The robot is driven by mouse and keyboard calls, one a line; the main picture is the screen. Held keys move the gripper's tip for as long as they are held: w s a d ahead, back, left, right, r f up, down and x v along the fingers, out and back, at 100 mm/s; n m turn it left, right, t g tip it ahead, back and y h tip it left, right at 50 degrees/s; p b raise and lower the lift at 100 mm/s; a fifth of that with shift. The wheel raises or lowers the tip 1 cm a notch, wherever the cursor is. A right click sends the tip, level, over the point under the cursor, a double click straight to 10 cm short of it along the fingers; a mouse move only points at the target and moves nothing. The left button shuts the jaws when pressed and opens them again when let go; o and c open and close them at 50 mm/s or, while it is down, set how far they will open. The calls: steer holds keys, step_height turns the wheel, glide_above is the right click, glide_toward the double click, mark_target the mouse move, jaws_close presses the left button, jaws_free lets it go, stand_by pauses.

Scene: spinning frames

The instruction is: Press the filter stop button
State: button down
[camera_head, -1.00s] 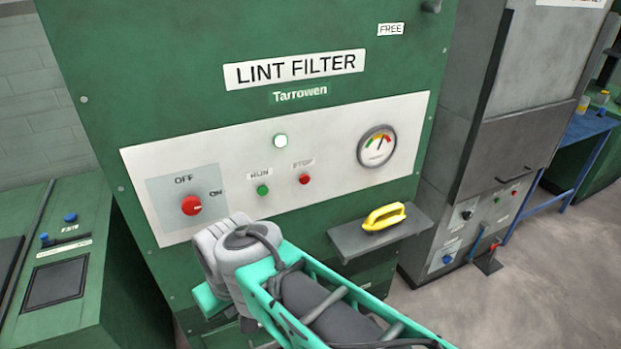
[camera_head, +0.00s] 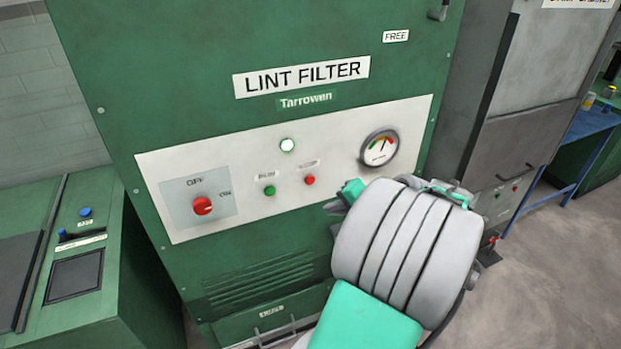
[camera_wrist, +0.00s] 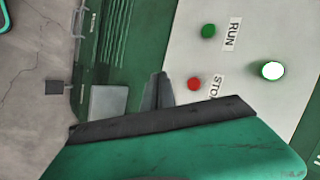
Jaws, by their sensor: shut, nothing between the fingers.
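The red stop button (camera_head: 310,180) sits on the white panel (camera_head: 330,135) of the green lint filter, right of the green run button (camera_head: 269,190). In the wrist view the stop button (camera_wrist: 194,84) shows close beside the tips of my gripper (camera_wrist: 158,78), with the green run button (camera_wrist: 208,31) above it. My fingers are together and hold nothing. They look apart from the button; their depth to the panel is hard to tell. In the head view my wrist hides most of the gripper, to the lower right of the button.
A red rotary switch (camera_head: 203,206) is at the panel's left, a white lamp (camera_head: 287,145) above the buttons and a gauge (camera_head: 379,148) at the right. A green cabinet (camera_head: 130,275) stands left and a grey machine (camera_head: 530,100) right. My arm hides the filter's shelf in the head view.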

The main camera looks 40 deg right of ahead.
mark_target(310, 180)
steer(key=shift+w, duration=0.1)
steer(key=w+d, duration=0.2)
steer(key=w, duration=0.6)
steer(key=shift+w+d, duration=0.2)
stand_by(2.0)
steer(key=shift+w+d, duration=0.1)
steer(key=shift+w, duration=0.25)
steer(key=shift+w+d, duration=0.2)
steer(key=shift+w, duration=0.35)
stand_by(0.7)
steer(key=shift+s, duration=0.1)
steer(key=shift+s+a, duration=0.3)
steer(key=shift+s, duration=0.5)
